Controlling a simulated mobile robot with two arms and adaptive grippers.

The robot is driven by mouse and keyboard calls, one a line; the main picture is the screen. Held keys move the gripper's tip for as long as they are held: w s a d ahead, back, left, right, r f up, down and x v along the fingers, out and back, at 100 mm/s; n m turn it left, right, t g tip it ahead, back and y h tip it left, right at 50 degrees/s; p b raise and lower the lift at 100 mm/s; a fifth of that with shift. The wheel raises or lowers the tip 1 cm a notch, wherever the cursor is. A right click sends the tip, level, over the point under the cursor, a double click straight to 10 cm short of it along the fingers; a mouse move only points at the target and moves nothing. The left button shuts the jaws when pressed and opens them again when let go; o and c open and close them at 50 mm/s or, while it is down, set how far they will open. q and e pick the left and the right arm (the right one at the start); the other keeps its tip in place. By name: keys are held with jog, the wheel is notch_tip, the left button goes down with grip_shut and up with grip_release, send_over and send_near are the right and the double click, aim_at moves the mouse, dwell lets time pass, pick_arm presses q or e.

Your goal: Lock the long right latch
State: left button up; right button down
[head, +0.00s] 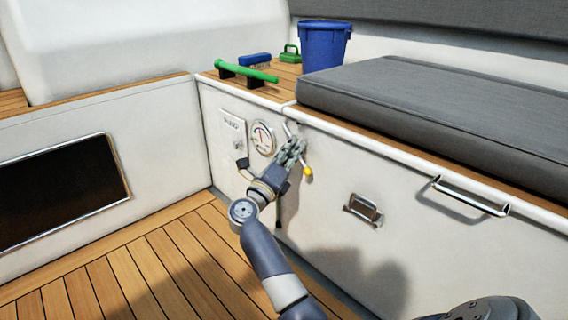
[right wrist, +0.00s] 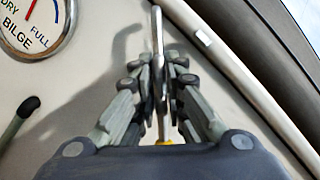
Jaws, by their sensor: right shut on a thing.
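The long latch is a thin metal lever with a yellow tip (head: 308,171) on the white locker front, just right of the round gauge. Its metal rod (right wrist: 158,30) stands upright between the fingers in the right wrist view, with a bit of yellow low between them. My right gripper (head: 293,148) is shut on this lever, close to the locker front. The fingers also show in the right wrist view (right wrist: 162,85) and hide the middle of the lever. My left gripper is not in view.
A bilge gauge (head: 262,138) and a dark-tipped lever (right wrist: 27,106) are left of the gripper. A recessed catch (head: 363,209) and a grab rail (head: 470,197) are to the right. Above are a grey cushion (head: 430,115), a blue bucket (head: 324,46) and a green handle (head: 245,70).

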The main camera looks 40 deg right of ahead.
jog(key=m+g+b, duration=0.1)
jog(key=m+b, duration=0.1)
jog(key=m+g+h+b, duration=0.1)
jog(key=m+b, duration=0.1)
jog(key=m, duration=0.1)
jog(key=m+h+b, duration=0.1)
jog(key=m+b, duration=0.1)
jog(key=b, duration=0.1)
jog(key=shift+a+f+m+g, duration=0.1)
jog(key=shift+f+m+g, duration=0.2)
jog(key=shift+f+g, duration=0.1)
jog(key=shift+r+m+g+h+b, duration=0.15)
jog(key=shift+m+g+h+b, duration=0.3)
jog(key=shift+m, duration=0.65)
jog(key=shift+r+m+g+b, duration=0.15)
jog(key=shift+m+g+b, duration=0.15)
jog(key=shift+m+g, duration=1.1)
jog(key=shift+m, duration=0.6)
jog(key=c, duration=1.7)
grip_release()
